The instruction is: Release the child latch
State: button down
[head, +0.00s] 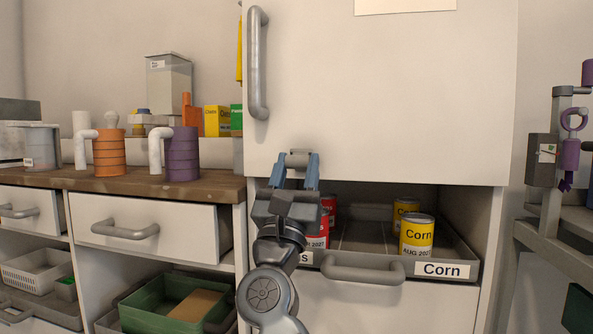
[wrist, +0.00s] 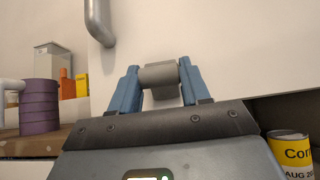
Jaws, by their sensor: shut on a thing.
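The child latch (head: 297,159) is a small grey piece on the lower part of the white cabinet door (head: 400,100). In the wrist view the latch (wrist: 159,76) shows as a grey rounded block against the door. My gripper (head: 296,172) has its two blue fingers on either side of the latch and is shut on it; the wrist view also shows the fingers (wrist: 157,88) at its sides. The door looks closed, with a vertical grey handle (head: 257,65) at its upper left.
Below the door a pulled-out tray (head: 455,257) holds yellow corn cans (head: 416,236) and red cans (head: 329,207). A drawer handle (head: 362,270) sits in front. On the left a wooden counter (head: 110,184) carries orange and purple canisters. A grey rack (head: 545,220) stands at right.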

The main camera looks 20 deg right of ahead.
jog(key=c, duration=0.5)
grip_release()
jog(key=v, duration=0.7)
jog(key=shift+s+a+f, duration=0.15)
jog(key=shift+s+f, duration=0.1)
jog(key=shift+f, duration=0.05)
